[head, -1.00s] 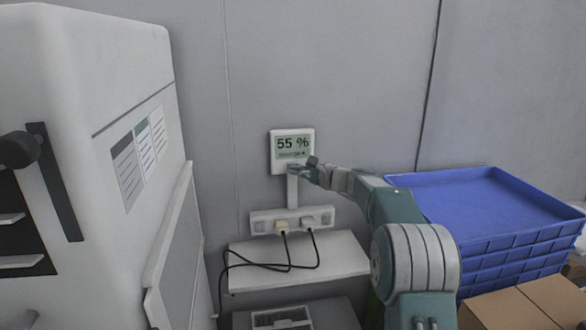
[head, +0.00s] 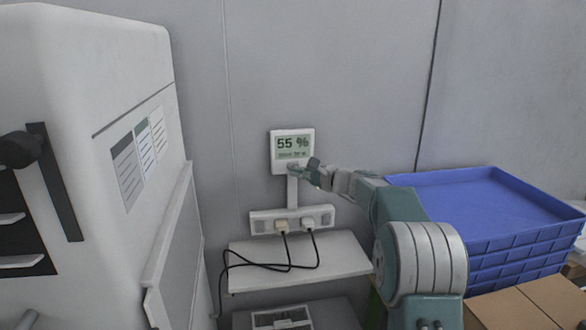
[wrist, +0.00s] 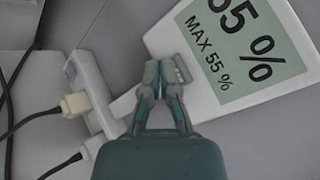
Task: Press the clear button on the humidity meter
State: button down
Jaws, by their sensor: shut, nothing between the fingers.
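The humidity meter (head: 277,153) is a white wall unit whose screen reads 55 %. In the wrist view the meter (wrist: 215,110) fills the upper right, tilted, with "MAX 55 %" under the large figure. My gripper (head: 305,172) is at the meter's lower edge in the head view. In the wrist view my gripper (wrist: 168,66) is shut and empty, its fingertips over the meter's lower part beside a small grey button (wrist: 184,68). Whether the fingertips touch the button or the meter I cannot tell. Any label on the button is not readable.
A socket strip (head: 262,226) with plugs and dark cables is below the meter, above a white shelf (head: 335,262). A large white cabinet (head: 100,70) stands at the left. Stacked blue crates (head: 450,197) and cardboard boxes (head: 520,310) are at the right.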

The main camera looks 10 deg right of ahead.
jog(key=shift+s, duration=2.5)
jog(key=s+a+n+g+h, duration=0.25)
jog(key=s+a+n, duration=0.2)
jog(key=s, duration=0.65)
jog(key=s+a+n+g+h, duration=0.25)
jog(key=s+n+g, duration=0.2)
jog(key=s, duration=0.75)
jog(key=s+d+f+n+h, duration=0.2)
jog(key=s, duration=0.5)
jog(key=s+d+f+n+h, duration=0.2)
jog(key=s+f+n+h, duration=0.1)
jog(key=s, duration=0.4)
jog(key=s+d+f+n+h, duration=0.2)
jog(key=s+f+n, duration=0.1)
jog(key=s, duration=0.4)
jog(key=shift+d+t, duration=0.25)
jog(key=shift+t, duration=0.05)
